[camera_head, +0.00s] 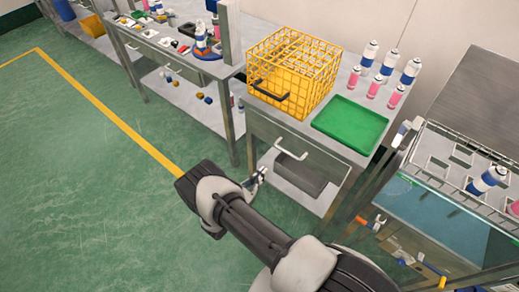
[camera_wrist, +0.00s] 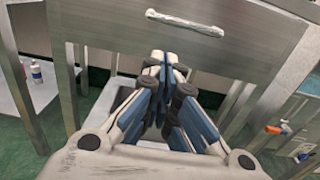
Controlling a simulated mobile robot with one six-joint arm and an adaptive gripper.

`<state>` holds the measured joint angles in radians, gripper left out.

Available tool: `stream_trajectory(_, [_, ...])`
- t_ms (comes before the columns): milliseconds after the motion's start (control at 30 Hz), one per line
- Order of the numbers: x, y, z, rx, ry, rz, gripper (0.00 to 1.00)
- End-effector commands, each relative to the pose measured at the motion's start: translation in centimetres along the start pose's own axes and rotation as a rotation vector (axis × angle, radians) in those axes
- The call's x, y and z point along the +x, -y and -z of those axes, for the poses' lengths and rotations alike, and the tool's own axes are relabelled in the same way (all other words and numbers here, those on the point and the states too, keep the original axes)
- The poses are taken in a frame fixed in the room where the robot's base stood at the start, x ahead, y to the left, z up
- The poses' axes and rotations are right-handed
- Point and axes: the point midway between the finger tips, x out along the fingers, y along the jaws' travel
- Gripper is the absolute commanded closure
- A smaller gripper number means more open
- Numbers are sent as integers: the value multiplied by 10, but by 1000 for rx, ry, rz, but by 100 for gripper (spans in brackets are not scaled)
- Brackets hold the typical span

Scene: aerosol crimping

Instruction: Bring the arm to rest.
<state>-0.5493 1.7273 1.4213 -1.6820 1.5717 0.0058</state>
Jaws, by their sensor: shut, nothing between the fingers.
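My gripper (camera_head: 258,179) is at the end of my arm, which reaches in from the bottom right in the head view. The cabinet's drawer front, with a light handle (camera_wrist: 186,20), is just ahead of the fingertips. I cannot tell the exact gap.
On the cabinet stand a yellow wire basket (camera_head: 292,75), a green tray (camera_head: 350,123) and several cans (camera_head: 369,53). A rack table (camera_head: 450,150) with cans is close at right. A workbench (camera_head: 180,55) stands behind left. The green floor (camera_head: 80,200) at left is clear.

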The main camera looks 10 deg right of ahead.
Motion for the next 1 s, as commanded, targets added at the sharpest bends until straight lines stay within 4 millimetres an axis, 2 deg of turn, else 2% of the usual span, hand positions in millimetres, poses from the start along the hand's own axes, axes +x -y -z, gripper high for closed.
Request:
stream_trajectory(167, [1,-2,-7,13,-3,16,100])
stream_trajectory(267, [9,-5,-31,55,-15,77,100])
stream_trajectory(433, [29,0,-103,192,-70,274,100])
stream_trajectory(633, [39,29,-190,388,-158,521,100])
stream_trajectory(833, [32,68,-263,609,-263,745,100])
stream_trajectory(1000, [14,106,-314,813,-362,914,100])
